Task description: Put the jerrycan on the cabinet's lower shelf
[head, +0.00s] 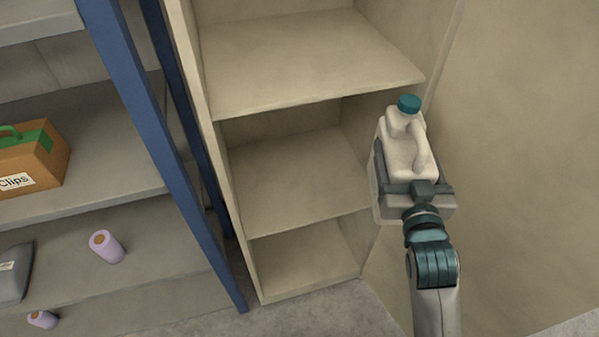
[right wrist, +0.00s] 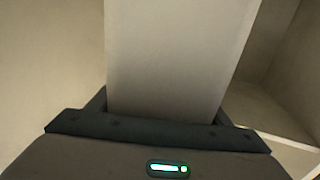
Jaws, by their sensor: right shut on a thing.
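The jerrycan (head: 403,150) is white with a teal cap and a side handle. My right gripper (head: 412,186) is shut on it and holds it upright in the air, in front of the cabinet's right side. In the right wrist view the jerrycan's pale body (right wrist: 178,60) fills the space between the fingers. The beige cabinet (head: 315,88) stands open, with its shelves bare where they show. Its lower shelf (head: 300,265) is at the bottom, below a middle shelf (head: 290,180). My left gripper is not in view.
A blue-posted rack (head: 165,150) stands left of the cabinet. It holds a box labelled Clips (head: 35,165), a grey bag (head: 14,272) and purple rolls (head: 107,247). A plain beige panel (head: 510,150) is at the right. Bare floor (head: 330,315) lies in front of the cabinet.

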